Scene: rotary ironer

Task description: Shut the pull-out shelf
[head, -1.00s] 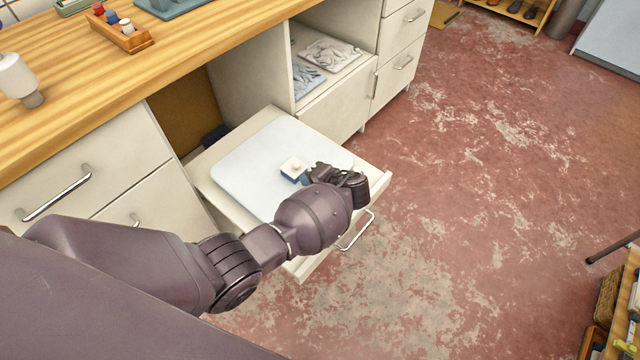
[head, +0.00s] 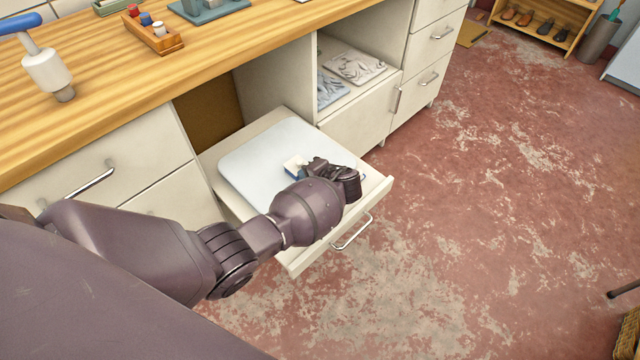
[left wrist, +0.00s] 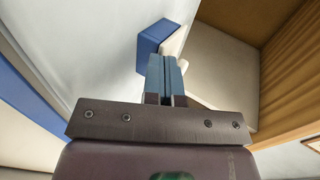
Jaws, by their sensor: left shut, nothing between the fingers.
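The pull-out shelf (head: 377,190) juts out from its bay under the counter, in the middle of the head view. It is cream, with a metal bar handle (head: 352,232) on its front. A pale blue-grey pad (head: 255,160) lies on it, with a small blue-and-white block (head: 295,165) on top. My left gripper (head: 338,178) is low at the shelf's front part, beside the block; I cannot tell whether it touches the shelf. In the left wrist view its fingers (left wrist: 163,80) are together and empty, with the blue part of the block (left wrist: 154,38) just beyond. My right gripper is out of view.
The wooden counter (head: 120,85) runs above the bay. Right of the bay is a cubby with folded cloths (head: 355,65), then drawers (head: 433,75). Drawers with handles (head: 92,182) stand on the left. The red floor (head: 500,200) in front is clear.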

